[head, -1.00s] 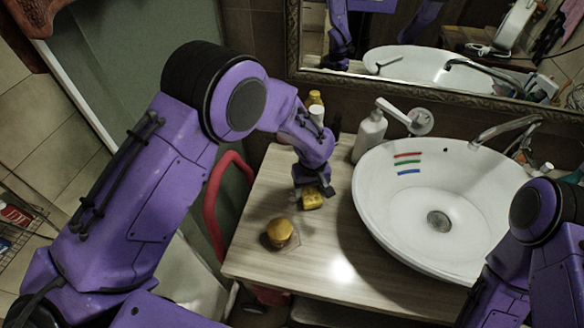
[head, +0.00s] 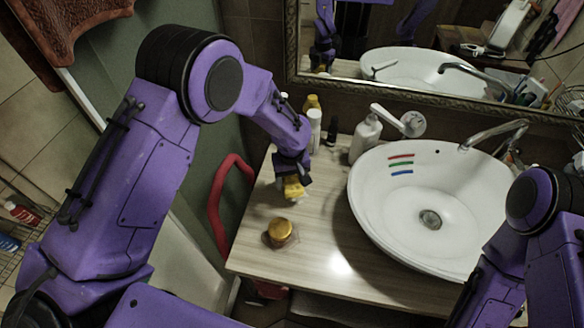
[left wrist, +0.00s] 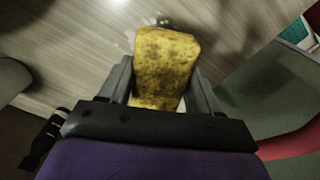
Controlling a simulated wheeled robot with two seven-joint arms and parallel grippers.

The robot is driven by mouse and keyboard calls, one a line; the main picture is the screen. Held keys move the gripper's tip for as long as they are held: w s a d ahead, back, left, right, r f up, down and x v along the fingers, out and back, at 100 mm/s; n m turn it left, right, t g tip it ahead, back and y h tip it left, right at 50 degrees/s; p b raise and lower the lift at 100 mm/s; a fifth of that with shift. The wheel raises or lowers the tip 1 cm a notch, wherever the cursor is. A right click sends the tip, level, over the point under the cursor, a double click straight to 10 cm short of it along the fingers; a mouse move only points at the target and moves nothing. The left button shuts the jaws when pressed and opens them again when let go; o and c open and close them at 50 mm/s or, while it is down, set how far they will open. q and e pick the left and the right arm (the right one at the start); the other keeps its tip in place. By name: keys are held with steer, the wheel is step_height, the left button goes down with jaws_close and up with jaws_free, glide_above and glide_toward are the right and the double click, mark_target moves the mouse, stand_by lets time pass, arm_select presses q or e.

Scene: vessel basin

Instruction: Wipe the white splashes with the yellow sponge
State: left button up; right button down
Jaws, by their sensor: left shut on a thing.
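The yellow sponge (head: 293,189) is held in my left gripper (head: 291,180) low over the left part of the wooden counter. In the left wrist view the sponge (left wrist: 165,60) sits between the two grey fingers, its speckled face showing. I cannot tell whether it touches the counter. Small white marks (left wrist: 130,38), which look like the white splashes, show on the counter beside the sponge's far left edge in the left wrist view. The sponge may hide more of them. Of my right arm only links show at the right; its gripper is out of view.
A gold-lidded jar (head: 280,230) stands on the counter (head: 325,225) in front of the sponge. Several bottles, including a white pump bottle (head: 365,138), stand at the back. The white basin (head: 385,225) fills the right. The counter between jar and basin is clear.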

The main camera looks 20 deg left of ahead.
arm_select(q)
steer(key=shift+a+r, duration=0.1)
steer(key=shift+r, duration=1.75)
